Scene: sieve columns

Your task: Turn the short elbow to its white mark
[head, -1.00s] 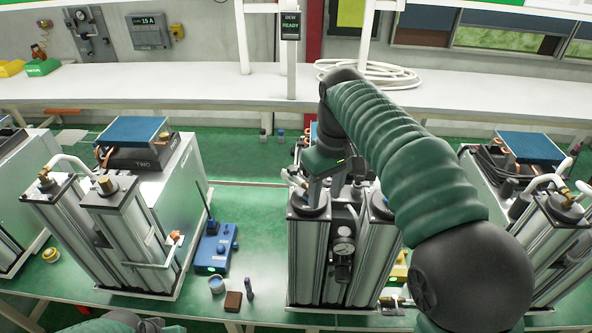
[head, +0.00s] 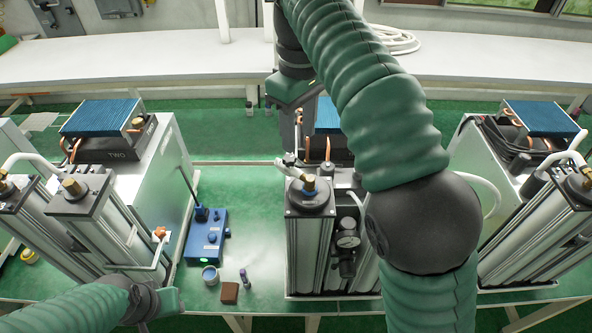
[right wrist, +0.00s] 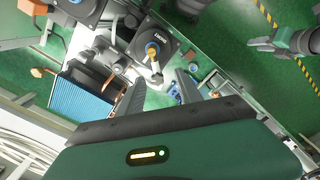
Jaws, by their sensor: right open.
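In the right wrist view the elbow (right wrist: 157,72) points from the brass nut (right wrist: 152,50) towards the gap between my fingers. My right gripper (head: 298,136) is behind and above the elbow, its fingers partly overlapping. In the right wrist view the gripper (right wrist: 161,90) is open and empty, apart from the elbow. I cannot make out a white mark. My left gripper (head: 168,300) is low at left, its fingers not discernible.
Unit TWO (head: 120,155) stands at left and another unit (head: 545,205) at right. A blue box (head: 206,238) with an upright rod, a small cup (head: 210,275) and a brown block (head: 229,293) lie between. My right arm hides the middle unit's right side.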

